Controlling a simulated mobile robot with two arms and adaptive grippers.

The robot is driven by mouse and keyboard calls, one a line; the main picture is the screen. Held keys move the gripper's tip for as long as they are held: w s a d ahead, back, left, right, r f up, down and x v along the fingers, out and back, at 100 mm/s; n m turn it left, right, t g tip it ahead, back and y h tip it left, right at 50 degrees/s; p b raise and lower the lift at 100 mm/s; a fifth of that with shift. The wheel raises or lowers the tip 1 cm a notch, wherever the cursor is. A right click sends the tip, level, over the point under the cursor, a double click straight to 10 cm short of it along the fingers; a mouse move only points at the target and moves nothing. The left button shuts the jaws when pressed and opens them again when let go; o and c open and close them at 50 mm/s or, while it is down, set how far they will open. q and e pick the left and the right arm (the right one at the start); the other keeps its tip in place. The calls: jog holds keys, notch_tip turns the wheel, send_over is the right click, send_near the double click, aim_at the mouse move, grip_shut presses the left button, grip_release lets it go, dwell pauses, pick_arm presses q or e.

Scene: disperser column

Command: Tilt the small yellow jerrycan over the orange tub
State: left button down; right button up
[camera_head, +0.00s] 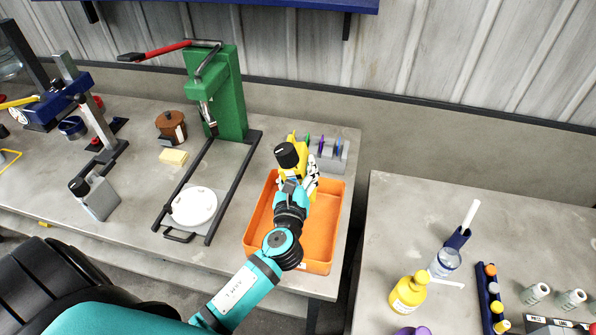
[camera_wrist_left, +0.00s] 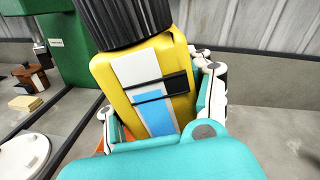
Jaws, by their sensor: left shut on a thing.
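The small yellow jerrycan (camera_head: 297,165) has a black cap and is held over the orange tub (camera_head: 262,222) in the head view. My left gripper (camera_head: 304,184) is shut on it. In the left wrist view the jerrycan (camera_wrist_left: 180,107) fills the middle, tilted a little, with a white and blue label and its black cap at the top. White and teal fingers of my left gripper (camera_wrist_left: 158,115) stand on both sides of it. The tub is wide and open; my arm hides part of its inside. My right gripper does not show.
The green press (camera_head: 228,95) with a dark frame and white disc (camera_head: 194,206) stands left of the tub. A grey rack (camera_head: 331,155) with coloured items is behind it. A gap separates this bench from the right one, which holds a yellow bottle (camera_head: 408,294).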

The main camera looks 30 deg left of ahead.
pick_arm(q)
notch_tip(320, 180, down, 2)
jog(key=n+b, duration=0.2)
jog(key=shift+w+d+f+n+b, duration=0.1)
jog(key=shift+n+b, duration=0.3)
jog(key=n, duration=0.3)
jog(key=f+n+h+b, duration=0.1)
jog(key=n, duration=0.2)
jog(key=shift+d+n, duration=0.1)
jog(key=shift+n, duration=0.4)
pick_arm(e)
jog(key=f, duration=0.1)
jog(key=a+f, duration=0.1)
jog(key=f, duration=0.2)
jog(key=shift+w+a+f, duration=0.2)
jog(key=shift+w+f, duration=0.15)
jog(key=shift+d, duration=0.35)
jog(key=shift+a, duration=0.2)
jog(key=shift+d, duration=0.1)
